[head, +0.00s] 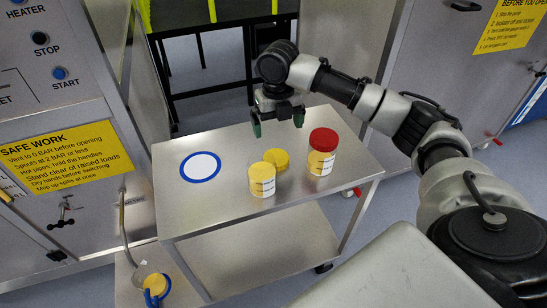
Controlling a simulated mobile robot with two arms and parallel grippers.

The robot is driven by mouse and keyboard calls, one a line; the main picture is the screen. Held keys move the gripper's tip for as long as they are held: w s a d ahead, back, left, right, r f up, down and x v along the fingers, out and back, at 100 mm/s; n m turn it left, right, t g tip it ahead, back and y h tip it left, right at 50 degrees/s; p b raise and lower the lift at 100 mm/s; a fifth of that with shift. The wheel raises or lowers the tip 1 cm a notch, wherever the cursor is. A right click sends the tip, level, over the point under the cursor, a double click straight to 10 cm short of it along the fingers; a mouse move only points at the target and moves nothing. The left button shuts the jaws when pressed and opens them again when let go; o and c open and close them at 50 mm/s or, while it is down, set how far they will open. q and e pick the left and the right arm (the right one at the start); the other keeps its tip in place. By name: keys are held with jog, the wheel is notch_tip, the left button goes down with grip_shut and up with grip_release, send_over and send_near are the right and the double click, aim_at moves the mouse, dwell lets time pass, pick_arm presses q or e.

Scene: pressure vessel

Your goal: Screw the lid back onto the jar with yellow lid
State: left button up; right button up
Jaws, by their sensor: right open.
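A small jar (262,182) with a yellow and white body stands upright on the steel trolley table (215,222). Its top looks yellow; I cannot tell whether that is its contents or a cover. A round yellow lid (278,157) is just behind it and to its right, apparently on the table, its near edge close to the jar. My right gripper (278,124) points down above and behind the lid, fingers apart with nothing between them. My left gripper is out of view.
A jar with a red lid (324,139) stands to the right of the yellow lid. A blue ring with a white middle (201,167) lies flat on the table's left. Steel cabinets stand on both sides.

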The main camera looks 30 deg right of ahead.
send_over(275, 156)
jog(key=f, duration=0.5)
jog(key=shift+s+d+f, duration=0.15)
jog(key=shift+d+f, duration=0.05)
jog(key=shift+f, duration=0.1)
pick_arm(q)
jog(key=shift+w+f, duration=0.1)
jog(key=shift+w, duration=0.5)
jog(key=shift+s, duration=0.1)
pick_arm(e)
jog(key=shift+f, duration=0.1)
notch_tip(275, 156, down, 5)
jog(key=shift+a+f, duration=0.1)
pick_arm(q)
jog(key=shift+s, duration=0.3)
